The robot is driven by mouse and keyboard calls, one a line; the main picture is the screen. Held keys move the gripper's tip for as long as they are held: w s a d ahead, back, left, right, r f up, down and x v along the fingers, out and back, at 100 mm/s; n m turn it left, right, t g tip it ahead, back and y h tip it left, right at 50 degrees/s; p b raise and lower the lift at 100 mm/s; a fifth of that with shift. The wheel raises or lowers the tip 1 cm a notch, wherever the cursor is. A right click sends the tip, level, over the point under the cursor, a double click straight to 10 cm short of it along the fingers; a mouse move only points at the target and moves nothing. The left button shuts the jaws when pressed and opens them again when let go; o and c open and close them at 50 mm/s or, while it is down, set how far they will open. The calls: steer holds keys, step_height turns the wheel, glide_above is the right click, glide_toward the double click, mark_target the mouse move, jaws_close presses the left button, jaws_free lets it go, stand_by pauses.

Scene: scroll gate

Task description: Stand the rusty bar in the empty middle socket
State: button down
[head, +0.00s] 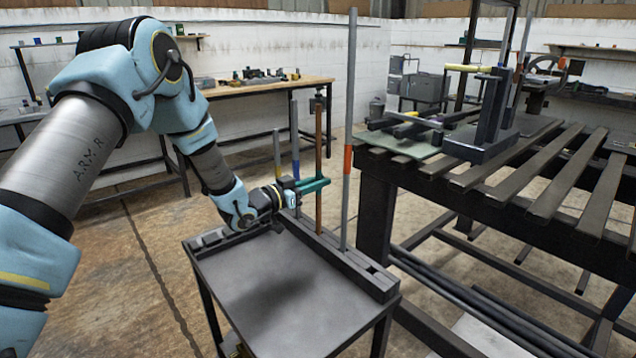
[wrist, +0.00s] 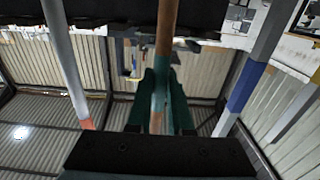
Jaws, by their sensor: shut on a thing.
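The rusty bar (head: 319,140) is brown and stands upright, with a dark top end. My gripper (head: 316,185) has teal fingers shut on it partway up its length. In the wrist view the bar (wrist: 168,30) runs between the two fingers (wrist: 160,100). Its foot meets the top of the long dark socket rack (head: 362,268), between the blue-banded bar (head: 295,145) and the tall orange-banded bar (head: 348,130). I cannot tell how deep the foot sits, or whether it is in the middle socket. The socket mouth under it is not clearly visible.
A shorter grey bar (head: 277,155) stands at the rack's far end. The rack lies along the right edge of a small dark table (head: 265,300), whose top is mostly clear. A slatted workbench (head: 530,165) with metal parts stands close on the right.

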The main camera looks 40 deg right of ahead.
steer(key=shift+f, duration=0.2)
steer(key=c, duration=0.8)
jaws_free()
steer(key=shift+o, duration=0.3)
steer(key=shift+f, duration=0.1)
steer(key=shift+f, duration=0.1)
steer(key=a+b, duration=0.2)
steer(key=a, duration=0.8)
steer(key=shift+w+a, duration=0.3)
steer(key=shift+a, duration=0.1)
steer(key=shift+w, duration=0.1)
